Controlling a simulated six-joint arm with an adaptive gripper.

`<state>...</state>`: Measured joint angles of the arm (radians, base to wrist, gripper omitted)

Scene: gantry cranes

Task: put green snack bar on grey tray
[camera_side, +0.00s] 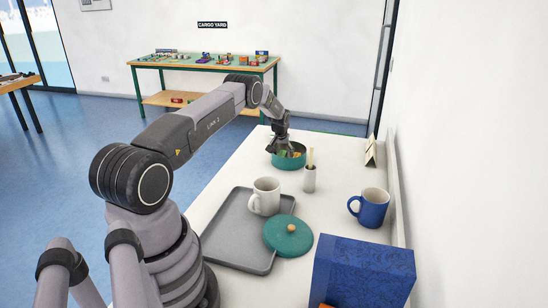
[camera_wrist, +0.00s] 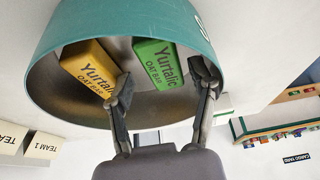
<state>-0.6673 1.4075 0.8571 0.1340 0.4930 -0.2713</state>
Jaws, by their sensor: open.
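The green snack bar (camera_wrist: 158,64) lies inside a teal bowl (camera_wrist: 120,25), beside a yellow oat bar (camera_wrist: 90,70). The bowl (camera_side: 289,160) stands toward the far end of the white table in the side view. My gripper (camera_wrist: 163,92) is open, with its fingertips inside the bowl. In the wrist view one fingertip is near the yellow bar and the other is at the right of the green bar. My gripper (camera_side: 284,147) also shows over the bowl in the side view. The grey tray (camera_side: 229,229) lies nearer, with a white mug (camera_side: 265,196) on it.
A teal lid (camera_side: 288,238) with a wooden knob overlaps the tray's right edge. A blue mug (camera_side: 371,209) and a blue box (camera_side: 362,272) stand at the right. The tray's left part is bare.

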